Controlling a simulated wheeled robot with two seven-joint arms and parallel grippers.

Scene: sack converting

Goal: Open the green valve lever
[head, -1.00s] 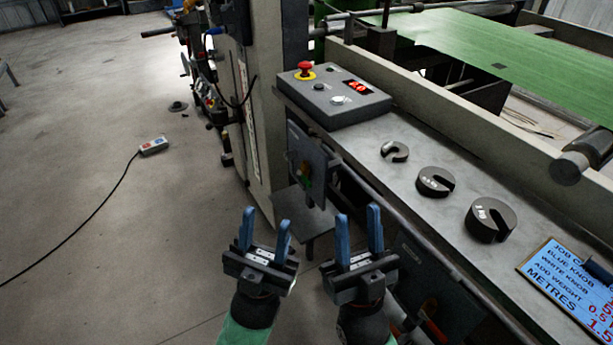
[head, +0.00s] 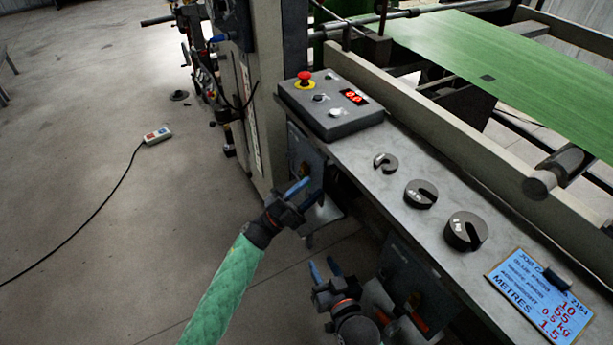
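The valve panel (head: 312,158) is a grey-blue plate on the machine's side, below the control box. A small brass-coloured valve part (head: 303,170) shows on it. The green lever cannot be made out clearly now; my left gripper is in front of that area. My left gripper (head: 306,193) has its blue fingers apart and pointing at the panel, just below the brass part. I cannot tell whether it touches anything. My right gripper (head: 325,268) is open and empty, lower down, beside a second panel (head: 404,272) with a red lever (head: 414,318).
The control box (head: 330,112) with a red stop button (head: 305,76) stands on the ledge above. Several slotted weights, one of them near the front (head: 465,232), and a blue job card (head: 541,296) lie along the ledge.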

